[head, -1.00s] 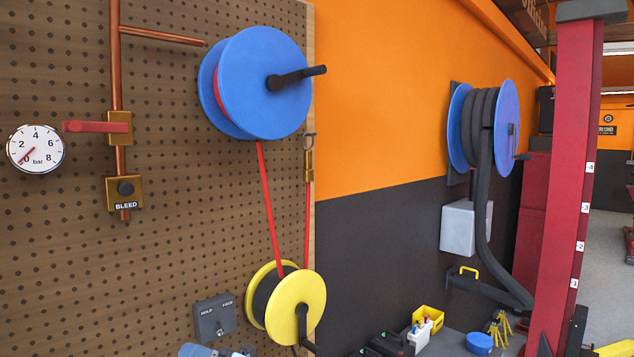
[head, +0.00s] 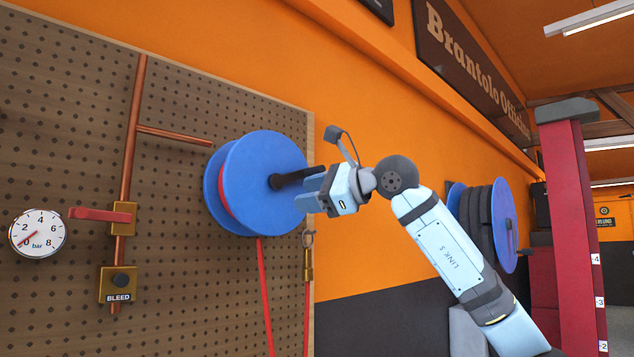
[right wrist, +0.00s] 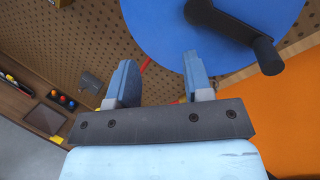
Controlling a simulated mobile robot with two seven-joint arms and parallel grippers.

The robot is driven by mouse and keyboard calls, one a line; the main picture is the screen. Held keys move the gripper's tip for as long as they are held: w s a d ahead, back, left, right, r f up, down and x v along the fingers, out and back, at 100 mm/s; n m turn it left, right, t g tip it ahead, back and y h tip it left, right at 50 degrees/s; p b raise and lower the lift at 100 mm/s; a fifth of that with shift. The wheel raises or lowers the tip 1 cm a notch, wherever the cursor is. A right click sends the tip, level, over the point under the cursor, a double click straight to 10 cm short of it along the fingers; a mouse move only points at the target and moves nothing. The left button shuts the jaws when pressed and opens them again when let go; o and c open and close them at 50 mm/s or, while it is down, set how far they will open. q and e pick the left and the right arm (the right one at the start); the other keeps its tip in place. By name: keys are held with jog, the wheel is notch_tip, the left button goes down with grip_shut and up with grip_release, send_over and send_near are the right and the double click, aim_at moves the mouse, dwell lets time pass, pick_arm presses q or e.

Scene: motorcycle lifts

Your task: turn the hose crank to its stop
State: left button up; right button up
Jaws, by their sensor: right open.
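A blue reel (head: 262,160) with red hose on it is mounted on the pegboard. Its black crank (head: 290,178) sticks out from the face, and the handle end points right. My right gripper (head: 309,187) is open and empty in front of the reel, close to the handle end. In the right wrist view, the open fingers (right wrist: 158,62) have nothing between them. The crank handle (right wrist: 266,55) stands beyond and to the right of them there, apart from the fingers, with the reel face (right wrist: 165,18) behind. My left gripper is not in view.
A pressure gauge (head: 37,233), a red lever (head: 95,215) and a bleed valve (head: 118,284) sit on the pegboard at left. A red hose (head: 265,300) hangs below the reel. Another blue reel (head: 504,225) with black hose is farther right, behind my arm, near a red post (head: 575,240).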

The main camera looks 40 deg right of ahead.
aim_at(317, 171)
jog(key=s+d+r+m+t+h, duration=0.2)
jog(key=s+d+r+h, duration=0.3)
jog(key=s+d+r, duration=0.25)
jog(key=w+p, duration=0.1)
jog(key=w, duration=0.3)
jog(key=w+p, duration=0.1)
jog(key=w, duration=0.9)
jog(key=shift+d+f+p, duration=0.1)
jog(key=shift+f+p, duration=0.3)
grip_shut()
